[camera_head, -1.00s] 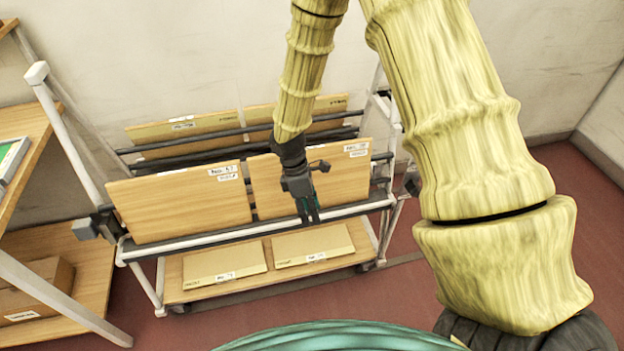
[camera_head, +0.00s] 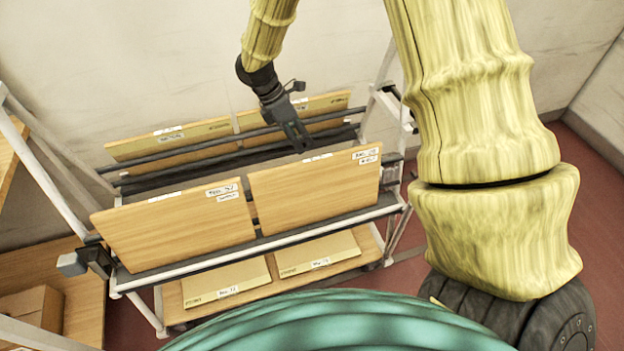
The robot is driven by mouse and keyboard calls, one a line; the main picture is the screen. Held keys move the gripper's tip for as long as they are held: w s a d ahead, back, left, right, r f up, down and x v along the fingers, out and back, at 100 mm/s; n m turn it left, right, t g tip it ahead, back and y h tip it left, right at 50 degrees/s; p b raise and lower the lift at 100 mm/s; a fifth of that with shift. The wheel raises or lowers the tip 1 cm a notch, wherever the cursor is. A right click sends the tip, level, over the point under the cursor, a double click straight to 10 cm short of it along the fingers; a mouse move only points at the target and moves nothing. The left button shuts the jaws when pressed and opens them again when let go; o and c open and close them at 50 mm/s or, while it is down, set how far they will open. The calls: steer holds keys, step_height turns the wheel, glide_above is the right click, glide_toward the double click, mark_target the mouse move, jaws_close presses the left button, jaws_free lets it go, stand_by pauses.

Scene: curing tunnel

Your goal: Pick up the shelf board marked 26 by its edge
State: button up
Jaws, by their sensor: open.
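Two wooden shelf boards lean on the front of the rack: a right front board (camera_head: 318,194) and a left front board (camera_head: 175,226). Each carries white labels at its upper right corner, and the print is too small to read surely, so I cannot tell which board is 26. My gripper (camera_head: 301,143) is open and empty. It points down and to the right, with its fingertips just above the top edge of the right front board in the picture. Whether they are over that edge or behind it is unclear. I see no contact.
Two more boards stand in the back row, a rear left board (camera_head: 165,143) and a rear right board (camera_head: 325,103), behind dark rails (camera_head: 215,148). Flat labelled panels (camera_head: 315,254) lie on the lower shelf. A cardboard box (camera_head: 30,306) sits at left. Red floor is clear at right.

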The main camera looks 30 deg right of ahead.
mark_target(315, 159)
steer(key=shift+s+p+x, duration=0.2)
steer(key=shift+p+x, duration=0.25)
steer(key=shift+x, duration=2.15)
steer(key=shift+s+p+x, duration=0.2)
steer(key=shift+p+x, duration=0.25)
steer(key=shift+x, duration=2.1)
steer(key=shift+r, duration=0.15)
jaws_close()
